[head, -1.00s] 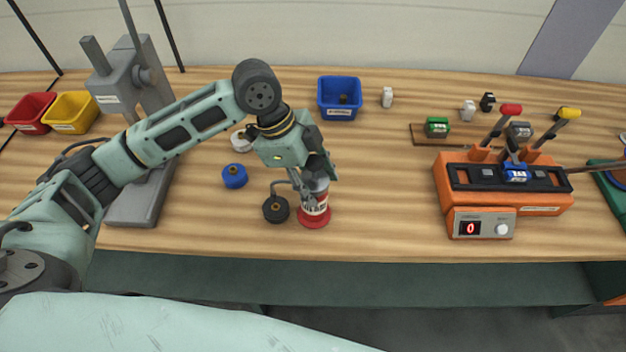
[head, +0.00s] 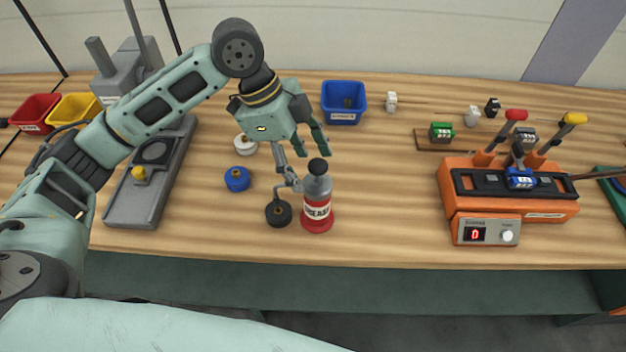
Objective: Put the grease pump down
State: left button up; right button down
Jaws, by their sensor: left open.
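The grease pump (head: 317,203) has a red base, a white label reading GREASE, a grey upper body and a dark knob on top. It stands upright on the wooden table, close to the front edge. My left gripper (head: 302,165) is open and empty, above and slightly left of the pump's top, with its fingers clear of the body as far as I can tell. My right gripper is not in view.
A blue spool (head: 237,179) and a white one (head: 245,145) lie left of the pump. A blue bin (head: 343,103) stands behind. A grey press (head: 150,180) is at left, an orange control unit (head: 508,195) at right. The table between pump and unit is clear.

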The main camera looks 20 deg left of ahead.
pick_arm(q)
jog(key=v, duration=0.5)
jog(key=shift+r, duration=0.1)
dwell(0.3)
jog(key=shift+s, duration=0.1)
